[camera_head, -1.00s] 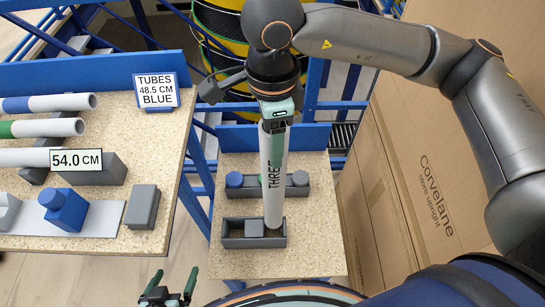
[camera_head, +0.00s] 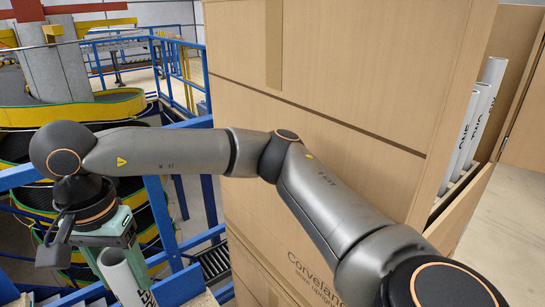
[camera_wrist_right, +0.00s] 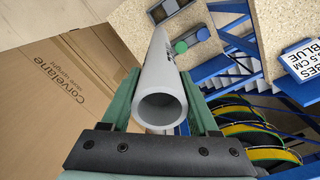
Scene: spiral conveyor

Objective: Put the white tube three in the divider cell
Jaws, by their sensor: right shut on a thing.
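My right gripper (camera_head: 104,246) is shut on a white tube (camera_head: 122,278) with dark lettering, cut off by the lower edge of the head view. In the right wrist view, the green fingers of this gripper (camera_wrist_right: 163,88) clasp the tube (camera_wrist_right: 164,72), whose open end faces the camera. The tube's far end is not clear. The divider cells there are mostly hidden by the carton wall. My left gripper is out of view.
Blue railings and a yellow-edged spiral conveyor (camera_head: 80,113) are at the left.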

